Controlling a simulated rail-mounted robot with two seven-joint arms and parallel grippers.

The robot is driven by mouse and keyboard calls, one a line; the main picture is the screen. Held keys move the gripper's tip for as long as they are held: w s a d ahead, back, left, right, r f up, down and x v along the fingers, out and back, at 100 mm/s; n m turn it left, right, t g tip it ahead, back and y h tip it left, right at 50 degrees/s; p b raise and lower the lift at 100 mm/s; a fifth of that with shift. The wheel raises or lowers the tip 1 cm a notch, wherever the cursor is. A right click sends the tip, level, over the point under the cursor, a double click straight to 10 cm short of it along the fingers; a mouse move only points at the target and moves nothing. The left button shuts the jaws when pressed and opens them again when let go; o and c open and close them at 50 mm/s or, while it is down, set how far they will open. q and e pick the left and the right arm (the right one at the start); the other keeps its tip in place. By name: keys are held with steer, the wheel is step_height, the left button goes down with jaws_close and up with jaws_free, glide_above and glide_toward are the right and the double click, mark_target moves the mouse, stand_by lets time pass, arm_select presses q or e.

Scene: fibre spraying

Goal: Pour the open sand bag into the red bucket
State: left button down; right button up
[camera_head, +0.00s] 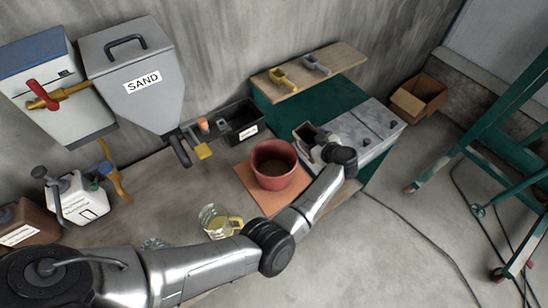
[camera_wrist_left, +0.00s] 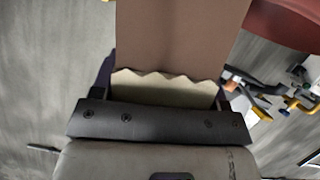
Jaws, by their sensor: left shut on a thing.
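The red bucket (camera_head: 268,183) stands on an orange-brown board on the bench; its inside looks dark brown. In the left wrist view, part of the red bucket (camera_wrist_left: 292,20) shows at the top right corner. The brown sand bag (camera_head: 304,131) is just right of the bucket in the head view. My left gripper (camera_head: 318,146) is shut on it, with the fingers partly hidden. In the left wrist view the brown bag (camera_wrist_left: 178,35) fills the top middle, with a pale jagged edge near my gripper (camera_wrist_left: 165,100). I cannot tell how much sand is inside. My right gripper is not in view.
A grey SAND hopper (camera_head: 140,85) hangs on the wall. A black tray (camera_head: 242,123), a glass jug (camera_head: 216,222) and a white canister (camera_head: 78,200) are on the bench. A grey unit (camera_head: 365,130) stands right of the bag. A green ladder (camera_head: 490,135) is at far right.

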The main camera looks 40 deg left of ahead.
arm_select(q)
steer(key=shift+m+g, duration=0.3)
steer(key=shift+m, duration=0.3)
steer(key=f+b, duration=0.2)
steer(key=w+f+b, duration=0.1)
steer(key=f+b, duration=0.2)
steer(key=shift+w+d, duration=0.15)
steer(key=shift+w, duration=0.05)
steer(key=shift+w+f+g+b, duration=0.15)
steer(key=shift+f+b, duration=0.35)
steer(key=shift+b, duration=0.15)
steer(key=shift+w+f+g+b, duration=0.15)
steer(key=shift+f+b, duration=0.3)
steer(key=shift+b, duration=0.15)
